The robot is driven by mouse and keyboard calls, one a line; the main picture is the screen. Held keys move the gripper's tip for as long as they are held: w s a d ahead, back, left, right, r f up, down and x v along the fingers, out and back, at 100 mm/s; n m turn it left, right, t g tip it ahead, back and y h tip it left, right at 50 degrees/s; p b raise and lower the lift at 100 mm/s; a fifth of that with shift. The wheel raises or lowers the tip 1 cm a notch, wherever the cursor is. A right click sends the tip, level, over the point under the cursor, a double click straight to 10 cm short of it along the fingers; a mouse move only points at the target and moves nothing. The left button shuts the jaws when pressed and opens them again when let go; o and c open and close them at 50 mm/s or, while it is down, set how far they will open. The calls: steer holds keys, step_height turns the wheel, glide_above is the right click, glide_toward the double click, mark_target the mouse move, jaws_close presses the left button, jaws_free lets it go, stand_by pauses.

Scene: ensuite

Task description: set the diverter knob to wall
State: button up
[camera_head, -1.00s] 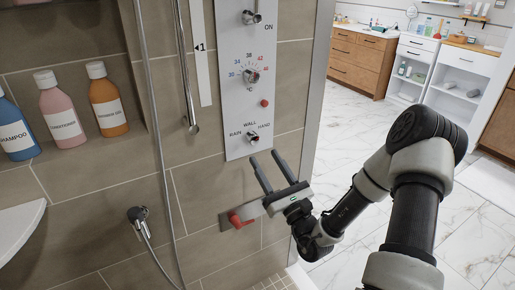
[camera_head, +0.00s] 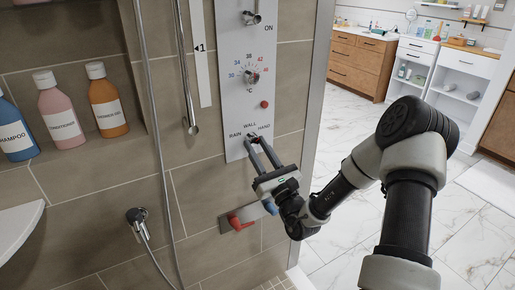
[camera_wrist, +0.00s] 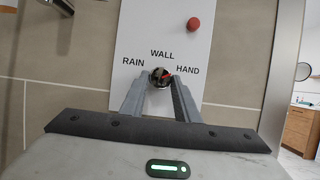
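My gripper (camera_wrist: 160,82) is open, with one finger on each side of the knob in the wrist view. I cannot tell whether the fingers touch it. In the head view my gripper (camera_head: 258,143) reaches up to the panel from below, and the fingertips mostly hide the knob.
Above the knob are a red button (camera_head: 264,103), a temperature dial (camera_head: 252,77) and an upper ON knob (camera_head: 250,18). A red-handled fitting (camera_head: 238,222) sits on the wall below my gripper. A shower hose (camera_head: 160,150) hangs to the left. Bottles (camera_head: 106,100) stand in a niche.

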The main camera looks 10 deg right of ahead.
steer(key=shift+n, duration=0.5)
steer(key=n+g+y, duration=0.1)
steer(key=n, duration=0.1)
steer(key=n+y+p, duration=0.1)
steer(key=n, duration=0.2)
steer(key=n+g+y, duration=0.1)
steer(key=n, duration=0.1)
steer(key=shift+w+d+r+n+g+y, duration=0.1)
steer(key=shift+d+n+g+y, duration=0.2)
steer(key=shift+d+n+y, duration=0.1)
steer(key=n+g, duration=0.1)
steer(key=n, duration=0.2)
steer(key=n+g+y, duration=0.1)
steer(key=n, duration=0.3)
steer(key=shift+d+r+g, duration=0.15)
steer(key=shift+g, duration=0.15)
steer(key=shift+n+y, duration=0.3)
steer(key=o, duration=1)
steer(key=shift+o, duration=0.2)
steer(key=p+v, duration=0.1)
steer(key=v, duration=1.6)
steer(key=shift+d, duration=0.2)
steer(key=shift+r, duration=0.1)
